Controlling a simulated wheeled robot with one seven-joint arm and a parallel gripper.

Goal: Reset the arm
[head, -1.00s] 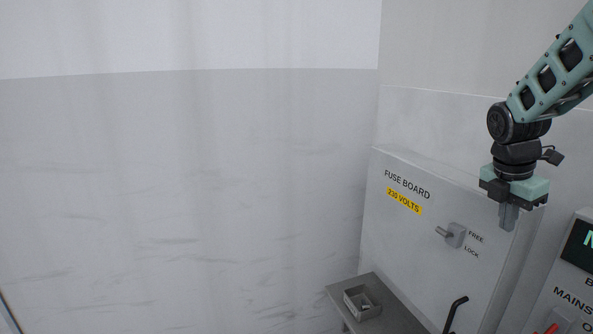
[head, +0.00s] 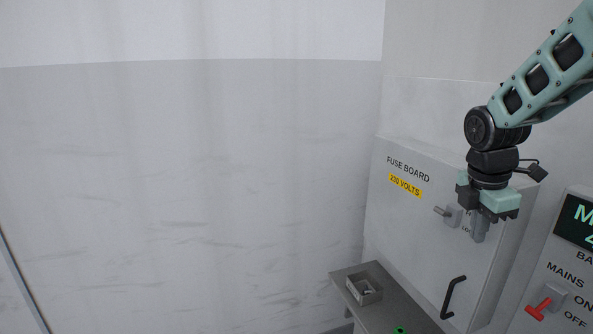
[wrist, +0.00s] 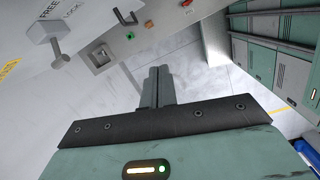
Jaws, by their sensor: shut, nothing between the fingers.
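My arm reaches in from the upper right of the head view, with my gripper (head: 480,236) pointing down in front of the grey fuse board (head: 400,230). Its two fingers are together and empty; they also show closed in the wrist view (wrist: 157,82). In the head view the gripper overlaps the right of the lock lever (head: 452,214) and hides most of its label. In the wrist view the lever (wrist: 50,35) stands apart from the fingers, at the upper left. I cannot tell the exact gap to the board.
A black handle (head: 453,297) juts from the board. Below is a narrow grey bench (head: 400,305) with a small open box (head: 363,288) and a green item (head: 399,329). A mains panel with a red switch (head: 545,303) stands right. The left wall is bare.

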